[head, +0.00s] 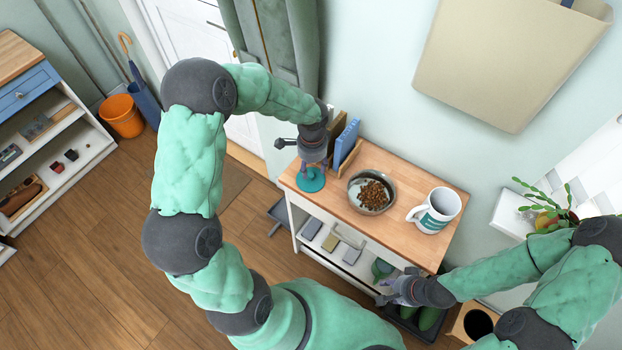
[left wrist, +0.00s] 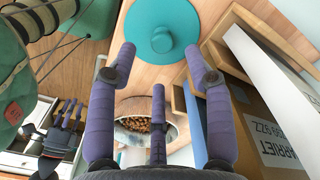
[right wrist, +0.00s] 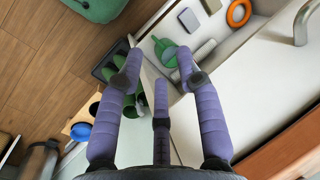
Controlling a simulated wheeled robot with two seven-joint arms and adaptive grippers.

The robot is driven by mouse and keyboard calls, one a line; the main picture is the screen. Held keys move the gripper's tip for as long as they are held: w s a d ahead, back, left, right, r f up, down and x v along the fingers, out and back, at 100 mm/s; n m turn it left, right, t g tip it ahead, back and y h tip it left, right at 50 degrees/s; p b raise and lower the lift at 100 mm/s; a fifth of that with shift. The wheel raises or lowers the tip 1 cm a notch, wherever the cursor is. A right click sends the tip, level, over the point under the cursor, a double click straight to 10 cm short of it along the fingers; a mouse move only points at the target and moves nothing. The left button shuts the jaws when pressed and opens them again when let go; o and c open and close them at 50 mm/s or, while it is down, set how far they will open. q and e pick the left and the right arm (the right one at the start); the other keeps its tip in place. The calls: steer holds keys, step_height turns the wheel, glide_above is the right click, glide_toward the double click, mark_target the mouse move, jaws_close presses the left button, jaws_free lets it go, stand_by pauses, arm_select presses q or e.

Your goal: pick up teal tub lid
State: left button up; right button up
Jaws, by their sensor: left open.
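The teal tub lid (head: 311,181) is a round disc lying on the left end of the wooden cabinet top. In the left wrist view the lid (left wrist: 151,22) shows near the top, with a round knob in its middle. My left gripper (head: 312,166) is over the lid, pointing down. In the left wrist view my left gripper (left wrist: 160,62) is open, its purple fingers spread and empty, with the lid beyond the fingertips. My right gripper (head: 385,290) is low by the cabinet's front right. In the right wrist view my right gripper (right wrist: 153,65) is open and empty.
A metal bowl of brown kibble (head: 371,191) and a large white mug (head: 435,210) stand on the cabinet top (head: 402,240). Upright books (head: 346,142) in a wooden holder stand just behind the lid. The shelf below holds small boxes (head: 331,243) and a green item (right wrist: 165,50).

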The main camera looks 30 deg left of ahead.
mark_target(311, 174)
arm_select(q)
steer(key=f, duration=0.3)
steer(key=f+b, duration=0.1)
steer(key=f, duration=0.1)
steer(key=shift+w+a, duration=0.1)
steer(key=shift+a, duration=0.15)
steer(key=c, duration=1)
